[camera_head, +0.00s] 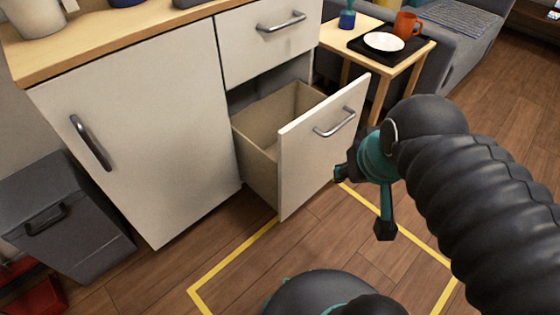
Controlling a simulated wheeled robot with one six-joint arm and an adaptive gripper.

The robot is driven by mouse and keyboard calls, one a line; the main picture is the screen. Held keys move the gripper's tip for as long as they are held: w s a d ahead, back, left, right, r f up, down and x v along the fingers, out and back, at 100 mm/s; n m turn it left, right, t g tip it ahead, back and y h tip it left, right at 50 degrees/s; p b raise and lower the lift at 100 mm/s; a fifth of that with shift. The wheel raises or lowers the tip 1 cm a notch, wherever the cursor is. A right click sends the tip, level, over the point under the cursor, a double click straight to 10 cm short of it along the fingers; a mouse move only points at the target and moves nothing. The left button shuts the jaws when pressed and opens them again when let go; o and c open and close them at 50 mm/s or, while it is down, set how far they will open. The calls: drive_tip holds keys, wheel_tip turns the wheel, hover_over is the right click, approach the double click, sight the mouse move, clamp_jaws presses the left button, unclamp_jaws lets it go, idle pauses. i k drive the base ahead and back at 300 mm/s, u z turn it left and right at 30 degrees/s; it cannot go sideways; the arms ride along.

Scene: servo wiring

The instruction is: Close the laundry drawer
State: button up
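The laundry drawer (318,143) is the lower drawer at the right end of the white cabinet, and it is pulled well out. Its white front has a grey bar handle (335,123), and its beige inside looks empty where I can see it. My gripper (362,190) is just right of the drawer front, in front of its outer face. It seems close to the drawer front, but I cannot tell if they touch. The fingers are small and partly hidden by the wrist, so their opening does not show clearly.
The upper drawer (255,62) and the cabinet door (165,170) are shut. A small side table (415,62) with a tray, white plate and orange mug stands behind. A grey bin (70,235) is at left. Yellow tape (235,252) marks open wooden floor in front.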

sight(289, 142)
drive_tip(key=u, duration=0.1)
drive_tip(key=k, duration=0.9)
drive_tip(key=z, duration=0.5)
